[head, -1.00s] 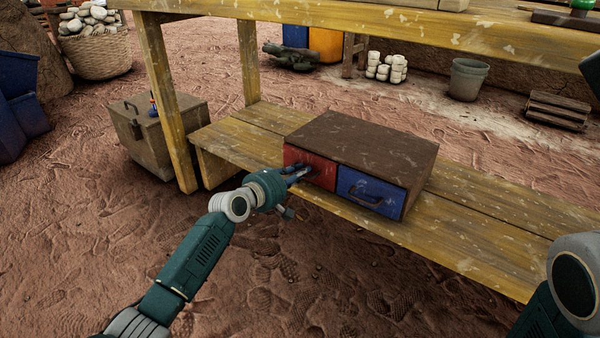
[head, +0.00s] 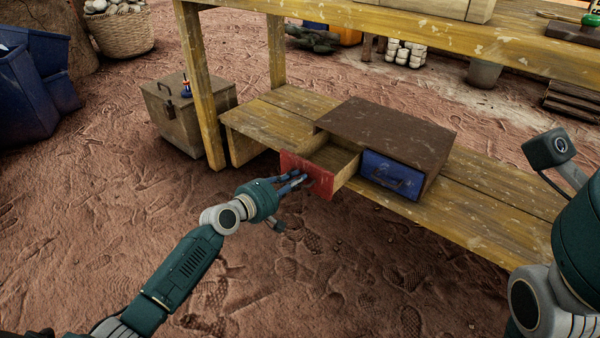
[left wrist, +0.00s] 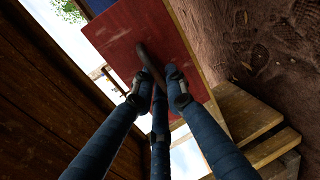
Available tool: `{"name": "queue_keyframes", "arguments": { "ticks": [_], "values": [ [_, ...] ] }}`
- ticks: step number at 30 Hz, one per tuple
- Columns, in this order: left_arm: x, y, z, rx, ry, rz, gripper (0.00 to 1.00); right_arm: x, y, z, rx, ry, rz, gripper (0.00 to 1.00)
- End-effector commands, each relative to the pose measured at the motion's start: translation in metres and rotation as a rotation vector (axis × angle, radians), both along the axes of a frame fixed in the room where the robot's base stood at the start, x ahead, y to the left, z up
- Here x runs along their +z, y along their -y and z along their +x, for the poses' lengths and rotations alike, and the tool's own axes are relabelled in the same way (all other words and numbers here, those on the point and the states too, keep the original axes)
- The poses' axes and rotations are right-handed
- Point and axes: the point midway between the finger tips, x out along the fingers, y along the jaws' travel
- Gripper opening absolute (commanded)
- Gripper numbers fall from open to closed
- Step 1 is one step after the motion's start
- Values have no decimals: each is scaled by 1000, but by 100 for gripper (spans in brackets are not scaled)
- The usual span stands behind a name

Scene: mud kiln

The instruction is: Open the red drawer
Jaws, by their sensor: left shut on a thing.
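The red drawer (head: 307,174) is pulled out of the left side of a brown cabinet (head: 388,132), and its wooden inside shows from above. My left gripper (head: 300,182) is at the front of the red drawer, shut on its handle. In the left wrist view the red front (left wrist: 135,40) fills the upper middle, and the dark handle (left wrist: 150,65) lies between the fingers of my left gripper (left wrist: 154,82). The blue drawer (head: 392,174) beside it is closed. My right arm shows at the right edge of the head view, but its gripper is not seen.
The cabinet stands on the low shelf (head: 490,203) of a yellow wooden table (head: 400,32). A metal box (head: 185,118) stands on the ground left of the shelf. Blue bins (head: 30,100) are at the far left. The ground in front is clear.

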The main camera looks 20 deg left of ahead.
Motion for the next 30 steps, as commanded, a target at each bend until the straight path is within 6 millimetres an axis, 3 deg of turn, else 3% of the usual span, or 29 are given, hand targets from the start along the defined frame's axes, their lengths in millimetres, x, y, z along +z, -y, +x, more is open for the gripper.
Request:
{"name": "queue_keyframes", "arguments": {
  "ticks": [15,16,18,30],
  "values": [
    [-2,-1,-5,-2,-3,1,0,-1,0,2,1,-7,1,40],
    [-2,-1,-5,-2,-3,1,18,-1,0,2,0,-6,0,40],
    [-2,-1,-5,-2,-3,1,30,-1,0,2,0,-6,0,40],
    [0,-4,-12,-1,-2,0,30,-1,0,2,-1,-8,1,40]
  ]
}}
